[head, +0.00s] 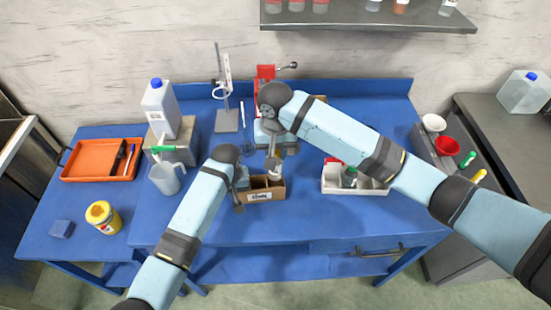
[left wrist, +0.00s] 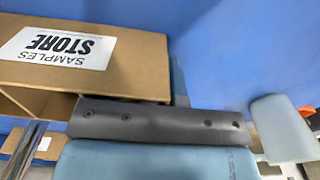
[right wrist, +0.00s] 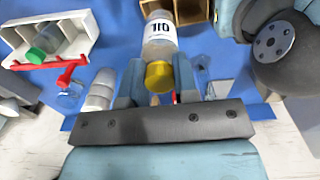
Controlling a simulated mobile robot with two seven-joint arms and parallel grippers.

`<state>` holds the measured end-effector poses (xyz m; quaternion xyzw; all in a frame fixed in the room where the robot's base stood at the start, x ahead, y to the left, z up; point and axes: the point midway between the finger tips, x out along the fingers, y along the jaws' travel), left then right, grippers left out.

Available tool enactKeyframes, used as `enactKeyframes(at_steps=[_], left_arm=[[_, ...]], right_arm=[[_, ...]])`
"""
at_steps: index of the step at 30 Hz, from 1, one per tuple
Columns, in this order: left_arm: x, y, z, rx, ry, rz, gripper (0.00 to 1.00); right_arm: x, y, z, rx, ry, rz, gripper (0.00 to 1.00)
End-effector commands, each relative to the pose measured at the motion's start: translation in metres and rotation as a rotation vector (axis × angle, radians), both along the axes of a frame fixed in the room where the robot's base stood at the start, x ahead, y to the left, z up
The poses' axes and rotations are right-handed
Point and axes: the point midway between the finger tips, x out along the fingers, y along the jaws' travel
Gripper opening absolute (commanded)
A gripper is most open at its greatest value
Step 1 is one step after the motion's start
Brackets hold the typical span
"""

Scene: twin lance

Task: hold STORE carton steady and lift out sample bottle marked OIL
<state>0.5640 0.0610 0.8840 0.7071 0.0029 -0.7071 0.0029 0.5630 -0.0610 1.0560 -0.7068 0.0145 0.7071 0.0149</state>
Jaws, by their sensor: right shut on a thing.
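The brown STORE carton (head: 259,196) stands on the blue bench with open compartments. Its SAMPLES STORE label shows upside down in the left wrist view (left wrist: 58,47). My left gripper (head: 241,196) is at the carton's left end, with one pale finger beside its wall; its other finger is hidden, so its grip is unclear. My right gripper (right wrist: 158,82) is shut on the bottle marked OIL (right wrist: 159,42), which has a yellow cap and clear body. In the head view the bottle (head: 274,171) is upright over the carton; I cannot tell if its base is clear of it.
A white divided tray (head: 340,185) with a green-capped bottle stands right of the carton. A stand (head: 227,118) and red equipment (head: 264,74) are behind. A jug (head: 166,179) and yellow tub (head: 103,216) are left. The bench front is clear.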

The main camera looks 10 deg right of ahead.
Motion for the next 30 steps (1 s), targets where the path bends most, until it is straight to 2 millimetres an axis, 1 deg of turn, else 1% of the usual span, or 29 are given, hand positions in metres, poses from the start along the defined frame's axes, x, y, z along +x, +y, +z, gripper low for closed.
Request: enactKeyframes(at_steps=[7, 9, 11, 12, 19, 22, 26, 30], left_arm=[[0.000, 0.000, 0.000, 0.000, 0.000, 0.000, 0.00], [0.000, 0.000, 0.000, 0.000, 0.000, 0.000, 0.16], [0.000, 0.000, 0.000, 0.000, 0.000, 0.000, 0.30], [0.000, 0.000, 0.000, 0.000, 0.000, 0.000, 0.32], [0.000, 0.000, 0.000, 0.000, 0.000, 0.000, 0.32], [0.000, 0.000, 0.005, -0.001, -0.001, 0.000, 0.32], [0.001, 0.000, 0.024, -0.002, -0.004, 0.000, 0.32], [0.001, 0.000, 0.054, -0.002, -0.005, 0.000, 0.32]], right_arm=[[0.000, 0.000, 0.002, 0.000, 0.000, 0.000, 0.00], [0.000, 0.000, 0.002, 0.000, 0.000, 0.000, 0.00], [0.000, 0.000, 0.002, 0.000, 0.000, 0.000, 0.00], [0.000, 0.000, 0.002, 0.000, 0.000, 0.000, 0.00], [0.000, 0.000, 0.002, 0.000, -0.001, 0.000, 0.00], [0.000, 0.000, 0.002, 0.000, -0.001, 0.000, 0.00], [0.000, 0.000, 0.002, 0.000, -0.001, 0.000, 0.00], [0.000, 0.000, 0.002, 0.000, -0.001, 0.000, 0.00]])
